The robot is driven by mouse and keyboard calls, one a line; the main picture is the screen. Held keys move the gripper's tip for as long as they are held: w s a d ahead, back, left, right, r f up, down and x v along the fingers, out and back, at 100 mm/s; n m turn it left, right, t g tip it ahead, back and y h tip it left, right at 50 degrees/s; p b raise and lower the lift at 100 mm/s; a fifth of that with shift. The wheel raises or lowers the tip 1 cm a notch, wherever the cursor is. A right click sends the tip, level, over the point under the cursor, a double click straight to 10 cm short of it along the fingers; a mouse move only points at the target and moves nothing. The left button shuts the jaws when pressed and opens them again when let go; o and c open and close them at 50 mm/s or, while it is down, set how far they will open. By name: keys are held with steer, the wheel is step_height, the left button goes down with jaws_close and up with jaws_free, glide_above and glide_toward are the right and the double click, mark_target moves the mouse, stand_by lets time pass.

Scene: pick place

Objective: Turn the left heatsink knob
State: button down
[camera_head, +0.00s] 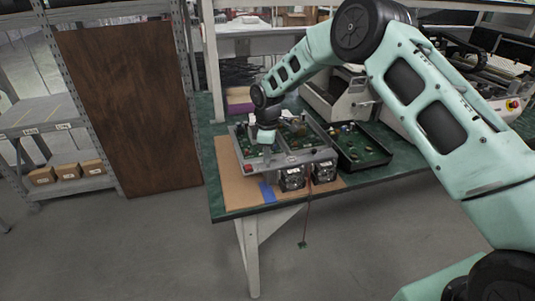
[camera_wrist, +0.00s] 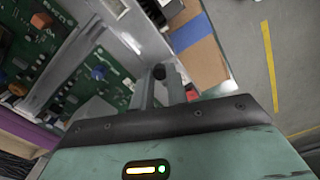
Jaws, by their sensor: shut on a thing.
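My gripper (camera_head: 267,150) points down at the left part of a grey metal frame (camera_head: 295,160) that holds green circuit boards. In the wrist view, the two grey fingers (camera_wrist: 160,90) are shut on a small dark knob (camera_wrist: 158,72), by the frame's bar. In the head view this left knob is hidden at the fingertips. A second dark knob (camera_head: 314,151) shows further right on the frame. Two dark heatsink blocks, a left one (camera_head: 291,179) and a right one (camera_head: 325,173), sit at the front of the frame.
The frame lies on brown cardboard with blue tape (camera_head: 267,191) on a green table (camera_head: 225,205). A black tray (camera_head: 360,158) with small parts is close on the right. A grey machine (camera_head: 340,95) stands behind. A thin red cable (camera_head: 307,210) hangs over the front edge.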

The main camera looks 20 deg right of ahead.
steer(key=n, duration=0.5)
steer(key=shift+n, duration=0.3)
steer(key=n+p, duration=0.1)
steer(key=n, duration=0.3)
steer(key=shift+n, duration=0.3)
steer(key=n, duration=0.4)
steer(key=shift+p, duration=0.4)
steer(key=n, duration=0.5)
steer(key=shift+s+p, duration=0.1)
steer(key=shift+p, duration=0.25)
steer(key=shift+f+n, duration=0.1)
steer(key=shift+n, duration=0.3)
steer(key=c, duration=1.4)
jaws_free()
steer(key=shift+o, duration=0.2)
